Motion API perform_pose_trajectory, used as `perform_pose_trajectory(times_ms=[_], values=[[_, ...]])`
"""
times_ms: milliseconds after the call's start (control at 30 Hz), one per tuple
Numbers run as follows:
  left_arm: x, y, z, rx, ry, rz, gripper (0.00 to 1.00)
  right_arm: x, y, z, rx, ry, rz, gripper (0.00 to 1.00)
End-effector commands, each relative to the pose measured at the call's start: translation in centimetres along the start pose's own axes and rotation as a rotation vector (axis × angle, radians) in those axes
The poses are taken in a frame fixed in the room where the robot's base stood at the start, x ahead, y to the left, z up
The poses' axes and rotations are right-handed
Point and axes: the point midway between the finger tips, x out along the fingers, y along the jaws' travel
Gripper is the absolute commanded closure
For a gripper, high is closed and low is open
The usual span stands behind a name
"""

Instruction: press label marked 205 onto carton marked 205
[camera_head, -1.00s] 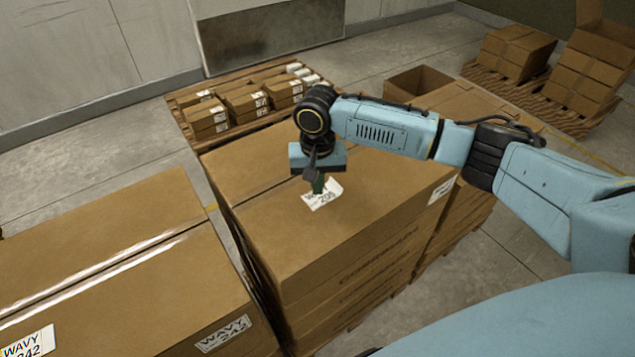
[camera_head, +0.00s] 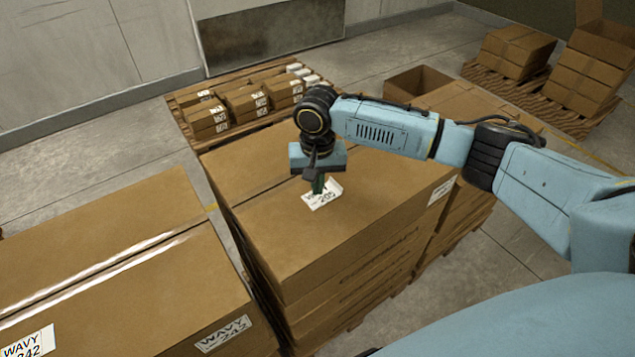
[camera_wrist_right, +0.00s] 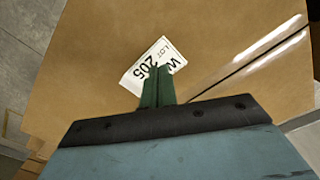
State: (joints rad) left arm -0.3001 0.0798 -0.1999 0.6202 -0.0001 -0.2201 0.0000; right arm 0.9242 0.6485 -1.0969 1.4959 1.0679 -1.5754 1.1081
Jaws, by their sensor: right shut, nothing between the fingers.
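The white label (camera_head: 324,197) reads 205 and lies flat on the top of a large brown carton (camera_head: 290,240) in the middle of the head view. It sits a little askew, and the label (camera_wrist_right: 141,74) also shows 205 in the right wrist view. My right gripper (camera_head: 318,189) points down at the label with its green fingers shut and empty. The fingertips (camera_wrist_right: 160,75) cover part of the label's print; whether they touch it I cannot tell. A white label (camera_head: 441,190) on the carton's right side is too small to read. My left gripper is not in view.
A carton marked WAVY 242 (camera_head: 110,250) stands at the left, with a gap to the middle stack. Behind are a pallet of small labelled boxes (camera_head: 243,103), an open box (camera_head: 418,82) and more stacked cartons (camera_head: 583,78) at the far right.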

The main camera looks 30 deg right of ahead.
Motion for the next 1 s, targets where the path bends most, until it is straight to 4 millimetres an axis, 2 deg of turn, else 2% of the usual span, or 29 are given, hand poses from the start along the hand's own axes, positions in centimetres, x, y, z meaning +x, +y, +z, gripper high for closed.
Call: perform_pose_trajectory(times_ms=[1000], values=[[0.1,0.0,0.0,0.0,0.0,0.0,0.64,1.3,0.0,0.0,0.0,-0.001,0.0,1.0]])
